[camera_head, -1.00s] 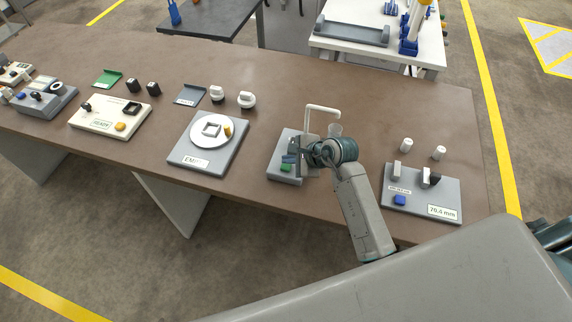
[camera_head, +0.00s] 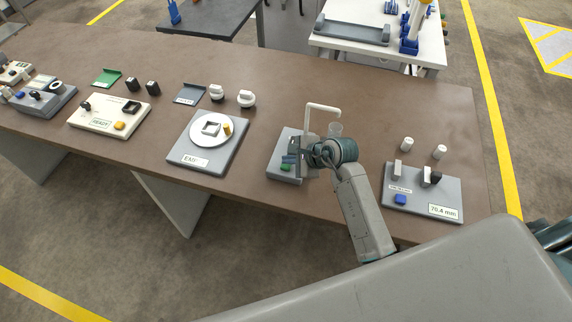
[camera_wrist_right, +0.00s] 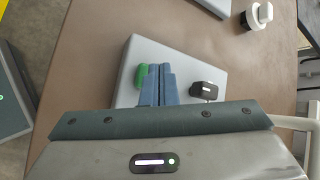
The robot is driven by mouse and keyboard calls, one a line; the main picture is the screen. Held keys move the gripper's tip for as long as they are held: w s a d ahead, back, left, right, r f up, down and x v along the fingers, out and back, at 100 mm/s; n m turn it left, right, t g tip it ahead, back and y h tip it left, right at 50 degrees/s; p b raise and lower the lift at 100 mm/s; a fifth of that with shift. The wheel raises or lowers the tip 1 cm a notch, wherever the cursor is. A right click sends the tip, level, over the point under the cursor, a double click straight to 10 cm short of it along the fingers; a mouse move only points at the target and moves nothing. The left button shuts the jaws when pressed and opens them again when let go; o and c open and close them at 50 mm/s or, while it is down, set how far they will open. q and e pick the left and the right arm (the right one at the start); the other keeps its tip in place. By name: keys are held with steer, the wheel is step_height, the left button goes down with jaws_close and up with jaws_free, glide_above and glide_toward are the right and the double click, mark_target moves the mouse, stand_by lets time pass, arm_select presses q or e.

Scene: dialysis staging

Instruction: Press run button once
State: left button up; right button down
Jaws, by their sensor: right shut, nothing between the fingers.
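A green button (camera_head: 286,168) sits on a grey device (camera_head: 284,144) at the middle right of the long brown table. It also shows in the right wrist view (camera_wrist_right: 141,75), partly covered by my fingers. My right gripper (camera_head: 291,158) is shut and empty, its blue fingers low over the device. In the right wrist view the fingertips (camera_wrist_right: 160,69) are just right of the green button; I cannot tell whether they touch it. A black knob (camera_wrist_right: 207,90) stands on the device to the right of the fingers. Any label on the button is not readable. My left gripper is not in view.
A grey gauge board (camera_head: 422,203) with a blue button lies to the right. A board with a white disc (camera_head: 211,130) lies to the left. Bare table separates them.

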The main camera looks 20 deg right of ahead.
mark_target(290, 166)
steer(key=shift+f+b, duration=0.4)
steer(key=shift+f, duration=0.25)
stand_by(0.6)
stand_by(0.3)
steer(key=shift+r+p, duration=0.7)
steer(key=shift+r, duration=0.3)
step_height(290, 166, up, 5)
steer(key=p, duration=0.3)
steer(key=shift+p, duration=0.4)
